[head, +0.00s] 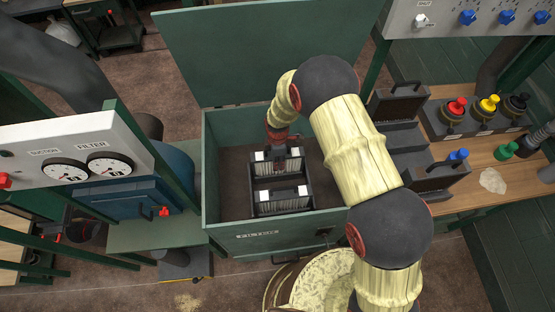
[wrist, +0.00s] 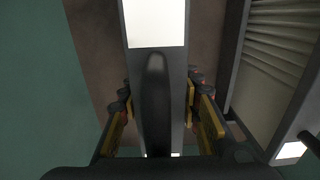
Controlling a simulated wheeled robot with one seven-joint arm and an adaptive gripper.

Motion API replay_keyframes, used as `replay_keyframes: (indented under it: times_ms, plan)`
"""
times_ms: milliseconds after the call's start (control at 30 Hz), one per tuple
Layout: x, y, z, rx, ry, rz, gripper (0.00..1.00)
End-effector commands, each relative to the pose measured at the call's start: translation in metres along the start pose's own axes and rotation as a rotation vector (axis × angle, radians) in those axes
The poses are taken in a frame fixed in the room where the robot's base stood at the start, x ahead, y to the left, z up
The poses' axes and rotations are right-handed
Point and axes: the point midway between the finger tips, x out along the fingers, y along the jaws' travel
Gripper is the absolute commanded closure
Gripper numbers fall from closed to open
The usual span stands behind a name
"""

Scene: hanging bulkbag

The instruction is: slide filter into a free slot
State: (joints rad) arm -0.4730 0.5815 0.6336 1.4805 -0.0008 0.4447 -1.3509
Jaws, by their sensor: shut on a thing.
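My gripper (head: 281,148) reaches down into the open green box and is shut on the handle bar of the rear filter (head: 275,168). This filter has a dark frame, pale pleats and white end labels. In the wrist view, yellow-padded fingers (wrist: 160,112) sit on both sides of the dark bar (wrist: 156,85), with a white label beyond it. A second, similar filter (head: 284,205) stands in the box in front of the held one; pleats of a neighbouring filter (wrist: 280,45) show at right in the wrist view. The slots are hidden, and I cannot tell whether the held filter is seated.
The green box (head: 212,180) has its lid (head: 260,50) raised behind. Its left floor looks bare. A wooden bench at right carries dark blocks with handles (head: 440,178) and colored knobs (head: 455,107). A gauge panel (head: 75,165) stands at left, a round drum (head: 325,280) in front.

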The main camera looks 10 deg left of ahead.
Motion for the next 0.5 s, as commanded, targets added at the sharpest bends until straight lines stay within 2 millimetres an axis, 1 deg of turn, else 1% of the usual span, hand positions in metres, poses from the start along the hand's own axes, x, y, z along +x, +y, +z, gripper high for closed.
replay_keyframes:
  times_ms: [133,167,500]
  plan:
    - [-0.0011,0.0008,-0.0002,0.0,0.0,0.002,1.0]
    - [-0.0011,0.0008,-0.0002,0.0,0.0,0.001,0.65]
    - [-0.0006,0.0002,0.0,0.0,0.0,0.0,0.46]
